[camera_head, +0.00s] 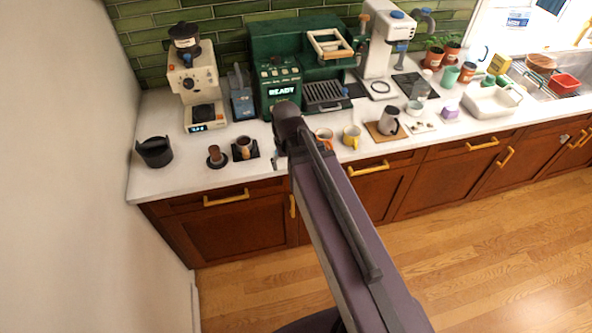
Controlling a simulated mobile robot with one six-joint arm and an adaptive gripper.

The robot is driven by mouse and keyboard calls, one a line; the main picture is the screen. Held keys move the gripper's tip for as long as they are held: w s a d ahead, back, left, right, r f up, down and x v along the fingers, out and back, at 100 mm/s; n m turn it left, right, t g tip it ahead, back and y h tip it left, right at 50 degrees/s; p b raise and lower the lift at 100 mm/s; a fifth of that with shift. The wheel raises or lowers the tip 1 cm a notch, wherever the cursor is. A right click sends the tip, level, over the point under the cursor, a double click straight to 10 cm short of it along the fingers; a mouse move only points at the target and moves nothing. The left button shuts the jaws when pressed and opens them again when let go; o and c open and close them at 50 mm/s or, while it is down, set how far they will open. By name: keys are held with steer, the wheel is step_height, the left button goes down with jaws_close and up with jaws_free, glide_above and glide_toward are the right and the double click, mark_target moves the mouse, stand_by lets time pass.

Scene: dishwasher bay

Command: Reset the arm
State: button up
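My arm reaches from the bottom of the camera_head view up to the counter's front edge. Its elbow-like dark end stands in front of the green coffee machine (278,90). My gripper (277,160) is almost wholly hidden behind this arm link. Only a small dark piece, which seems to be part of it, shows at the link's left side near the counter edge. I cannot see its fingers clearly, nor whether it is open, shut or holding anything.
A white basin (492,102) stands right. The wooden floor (480,265) is clear.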

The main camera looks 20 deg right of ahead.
steer(key=s, duration=0.1)
steer(key=s+d, duration=0.1)
steer(key=s, duration=0.1)
steer(key=shift+d+n, duration=0.3)
steer(key=shift+d, duration=0.05)
step_height(320, 180, down, 5)
steer(key=b, duration=0.5)
stand_by(1.0)
